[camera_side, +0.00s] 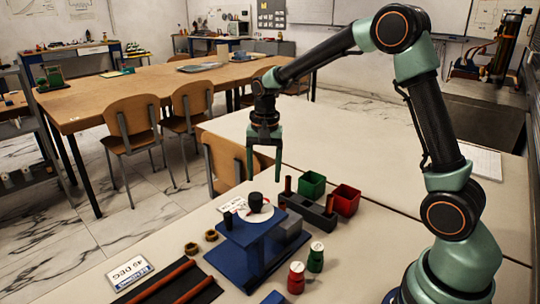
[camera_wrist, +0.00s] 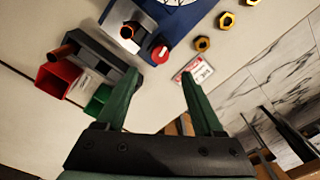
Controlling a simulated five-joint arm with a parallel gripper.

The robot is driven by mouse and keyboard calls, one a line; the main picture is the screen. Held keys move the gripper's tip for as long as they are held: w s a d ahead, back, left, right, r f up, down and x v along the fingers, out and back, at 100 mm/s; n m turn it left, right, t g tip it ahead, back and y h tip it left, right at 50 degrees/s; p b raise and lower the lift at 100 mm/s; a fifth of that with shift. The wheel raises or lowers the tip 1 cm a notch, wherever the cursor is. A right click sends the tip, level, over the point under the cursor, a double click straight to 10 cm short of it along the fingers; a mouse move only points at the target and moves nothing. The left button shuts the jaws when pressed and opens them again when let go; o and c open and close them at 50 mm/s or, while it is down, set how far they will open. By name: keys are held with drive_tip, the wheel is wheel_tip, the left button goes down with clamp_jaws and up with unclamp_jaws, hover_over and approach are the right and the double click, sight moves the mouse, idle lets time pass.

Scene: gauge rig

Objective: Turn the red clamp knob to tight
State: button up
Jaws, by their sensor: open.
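The red clamp knob (camera_wrist: 160,54) shows in the wrist view as a small round red cap with a pale mark, close to the corner of the blue rig (camera_wrist: 182,18). In the side view I cannot make the knob out; the blue rig (camera_side: 243,243) with its white dial top seems to hide it. My gripper (camera_side: 264,172) points down above the far side of the rig, its fingers apart and empty. In the wrist view the gripper (camera_wrist: 162,76) has the knob just beyond and between its fingertips, not touching as far as I can tell. The knob's setting is unreadable.
A dark block with copper pegs (camera_side: 312,212) stands right of the rig, with a green bin (camera_side: 311,184) and a red bin (camera_side: 345,200) behind it. Brass nuts (camera_side: 191,248) lie to the left. Red (camera_side: 296,278) and green (camera_side: 316,257) bottles stand in front.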

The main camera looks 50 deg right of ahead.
wheel_tip(320, 180, up, 4)
drive_tip(key=n, duration=1.1)
wheel_tip(320, 180, down, 12)
drive_tip(key=shift+s+a+r, duration=0.1)
drive_tip(key=shift+a, duration=0.05)
clamp_jaws()
drive_tip(key=shift+a+m, duration=0.1)
drive_tip(key=shift+m, duration=1.1)
unclamp_jaws()
